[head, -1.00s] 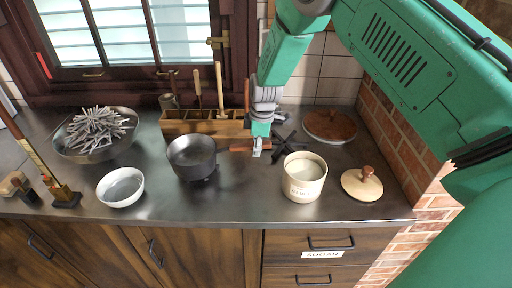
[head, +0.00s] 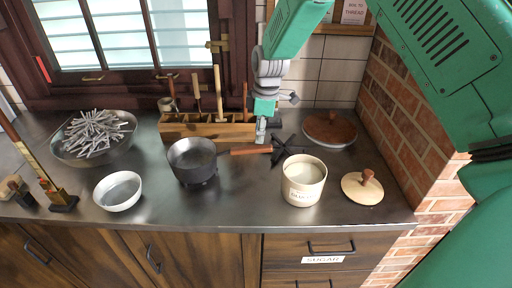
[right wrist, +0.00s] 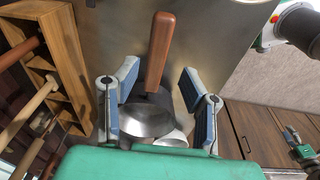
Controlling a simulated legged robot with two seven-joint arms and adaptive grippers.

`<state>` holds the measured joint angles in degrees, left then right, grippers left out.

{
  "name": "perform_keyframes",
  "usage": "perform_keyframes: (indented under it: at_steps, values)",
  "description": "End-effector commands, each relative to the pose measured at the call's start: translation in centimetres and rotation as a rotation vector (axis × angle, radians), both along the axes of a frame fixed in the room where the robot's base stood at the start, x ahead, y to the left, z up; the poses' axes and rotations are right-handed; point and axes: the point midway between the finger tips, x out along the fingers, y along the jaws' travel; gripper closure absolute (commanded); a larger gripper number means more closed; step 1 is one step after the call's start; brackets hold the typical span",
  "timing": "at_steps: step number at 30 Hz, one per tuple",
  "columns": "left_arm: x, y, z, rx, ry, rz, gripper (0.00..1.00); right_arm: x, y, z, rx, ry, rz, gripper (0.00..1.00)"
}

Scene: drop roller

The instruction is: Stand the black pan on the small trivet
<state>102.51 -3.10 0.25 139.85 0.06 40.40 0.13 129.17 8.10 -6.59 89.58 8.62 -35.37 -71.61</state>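The black pan (head: 192,160) stands on the counter left of centre, its wooden handle (head: 250,150) pointing right. The small trivet (head: 283,147) is a dark star-like shape just beyond the handle's end, partly behind the cream canister. My right gripper (head: 262,133) is over the handle. In the right wrist view its two fingers are spread, with the handle (right wrist: 160,52) between them and apart from both; the pan (right wrist: 150,118) is partly hidden by the gripper body. My left gripper is not in the head view; a small green and grey part at the right wrist view's edge may be it.
A cream canister (head: 303,182) stands in front of the trivet, with a pale lid (head: 362,188) to its right. A wooden lid (head: 329,130) lies behind. A wooden organizer (head: 205,131) stands behind the pan. A white bowl (head: 118,191) is left of it.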

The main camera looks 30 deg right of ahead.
Motion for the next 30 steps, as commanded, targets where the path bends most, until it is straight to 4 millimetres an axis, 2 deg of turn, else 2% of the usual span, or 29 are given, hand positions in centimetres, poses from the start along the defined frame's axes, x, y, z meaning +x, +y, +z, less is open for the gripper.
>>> perform_keyframes:
  at_steps: [3,9,30]
  values:
    - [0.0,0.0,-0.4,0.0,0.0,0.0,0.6,-0.1,-0.3,2.1,0.001,-0.003,-0.001,0.63]
    - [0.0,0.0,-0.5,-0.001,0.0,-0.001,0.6,-0.3,-0.3,4.1,0.0,0.001,-0.001,0.63]
    - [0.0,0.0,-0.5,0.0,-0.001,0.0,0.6,-0.4,-0.3,4.4,0.001,0.001,-0.001,0.63]
